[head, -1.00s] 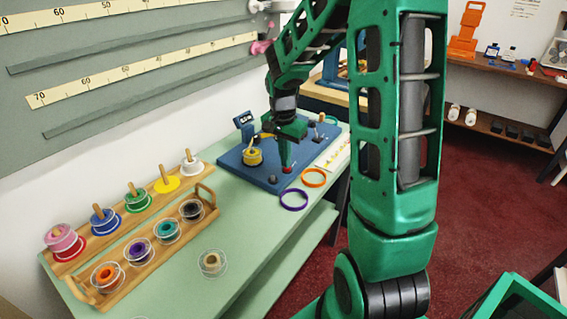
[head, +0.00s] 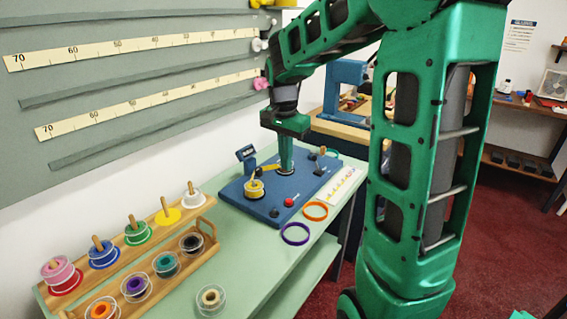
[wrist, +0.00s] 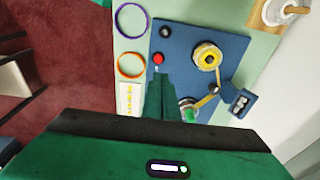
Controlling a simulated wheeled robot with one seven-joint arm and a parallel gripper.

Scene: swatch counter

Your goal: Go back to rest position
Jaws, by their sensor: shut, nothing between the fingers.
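My gripper (head: 286,168) points down over the blue board (head: 247,205) on the green counter, with its fingers together and nothing between them. In the wrist view my gripper (wrist: 160,95) hangs above the blue board (wrist: 172,40), near the red button (wrist: 158,58). A yellow spool (head: 254,188) sits on the board, left of the gripper. The red button (head: 288,202) is on the board's near side. My green arm reaches in from the right.
Purple (head: 295,234) and orange (head: 315,211) rings lie beside the board. A wooden peg rack (head: 120,250) with several coloured spools stands at left, with a white spool (head: 210,298) in front. A ruled wall panel (head: 125,90) rises behind. Red carpet lies right of the counter.

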